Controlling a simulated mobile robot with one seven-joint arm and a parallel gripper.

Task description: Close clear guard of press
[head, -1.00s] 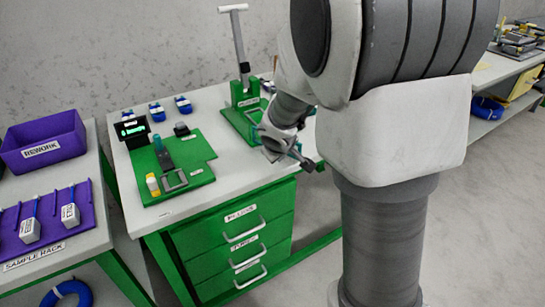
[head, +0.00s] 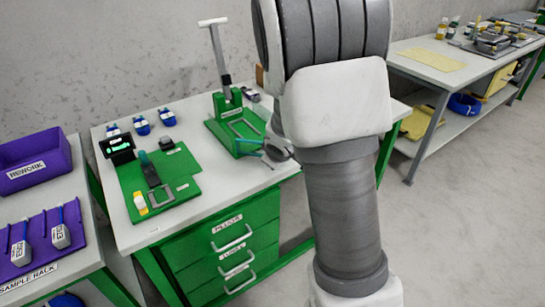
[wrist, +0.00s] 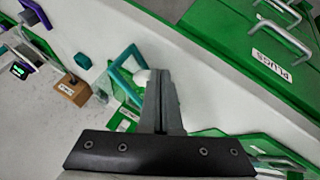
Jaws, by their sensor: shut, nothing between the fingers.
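The press (head: 232,122) stands at the back right of the bench, with a green base and a tall grey lever with a white crossbar. A teal-edged frame (head: 248,142), probably the clear guard, shows at its front right. In the wrist view a teal frame (wrist: 112,76) stands tilted up, just left of my fingers; its clear pane is hard to make out. My gripper (wrist: 160,75) is shut and empty. In the head view my gripper (head: 270,153) is by the bench's front edge, right of the frame; I cannot tell whether they touch. My arm hides part of this area.
A green board (head: 190,187) with a display lies left of the press. Several blue parts (head: 141,126) stand behind it. Green drawers (head: 232,240) are under the front edge. In the wrist view a wooden block (wrist: 72,91) stands left of the frame.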

